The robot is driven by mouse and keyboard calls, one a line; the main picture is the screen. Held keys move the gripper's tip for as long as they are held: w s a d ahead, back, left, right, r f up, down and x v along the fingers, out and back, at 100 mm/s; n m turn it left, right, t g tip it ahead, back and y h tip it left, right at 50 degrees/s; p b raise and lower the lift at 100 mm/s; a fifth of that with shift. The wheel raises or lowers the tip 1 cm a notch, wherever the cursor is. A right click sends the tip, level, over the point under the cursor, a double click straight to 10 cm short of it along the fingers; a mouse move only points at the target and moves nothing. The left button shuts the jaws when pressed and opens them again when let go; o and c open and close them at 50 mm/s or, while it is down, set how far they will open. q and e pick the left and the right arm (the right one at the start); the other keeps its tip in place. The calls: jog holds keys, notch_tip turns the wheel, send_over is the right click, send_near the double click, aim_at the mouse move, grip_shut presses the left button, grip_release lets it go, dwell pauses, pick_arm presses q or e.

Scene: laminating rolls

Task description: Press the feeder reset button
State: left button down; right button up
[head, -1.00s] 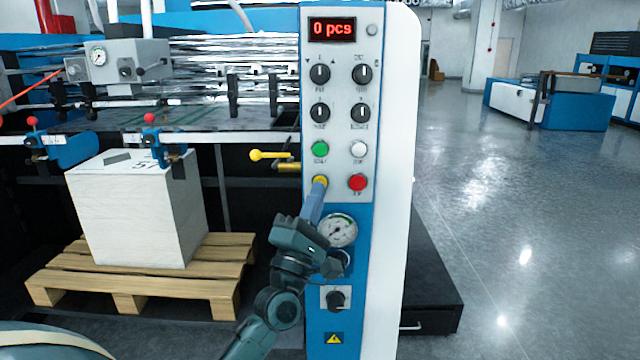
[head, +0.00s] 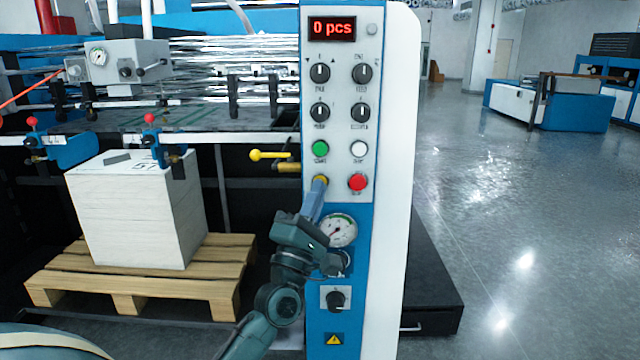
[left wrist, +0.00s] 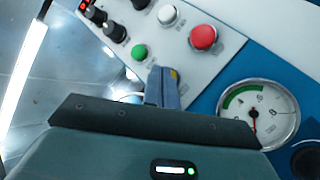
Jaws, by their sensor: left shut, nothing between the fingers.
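The control panel (head: 340,230) stands upright in the middle of the head view, with a green button (head: 320,148), a white button (head: 358,149), a red button (head: 357,182) and a yellow button (head: 320,180). My left gripper (head: 319,188) is shut and empty. Its fingertips are at the yellow button and cover its lower part; I cannot tell whether they touch it. In the left wrist view the shut fingers (left wrist: 162,86) point at the panel, with a bit of yellow beside them. The button labels are too small to read. My right gripper is not in view.
A red display (head: 332,28) reads 0 pcs. Black knobs sit below it, and a pressure gauge (head: 338,231) lies just under the gripper. A yellow-knobbed lever (head: 256,155) sticks out left of the panel. A paper stack (head: 135,215) stands on a pallet (head: 140,287).

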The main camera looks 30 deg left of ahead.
pick_arm(q)
jog(key=shift+w+a, duration=0.25)
jog(key=shift+w, duration=0.1)
dwell(0.4)
dwell(0.3)
jog(key=shift+s+d, duration=0.45)
jog(key=shift+s, duration=0.25)
jog(key=s+d, duration=0.1)
jog(key=s+p, duration=0.1)
jog(key=s, duration=0.1)
jog(key=s+d, duration=0.1)
jog(key=shift+s+d+p, duration=0.15)
jog(key=shift+d+p, duration=0.15)
jog(key=shift+f, duration=0.1)
dwell(0.5)
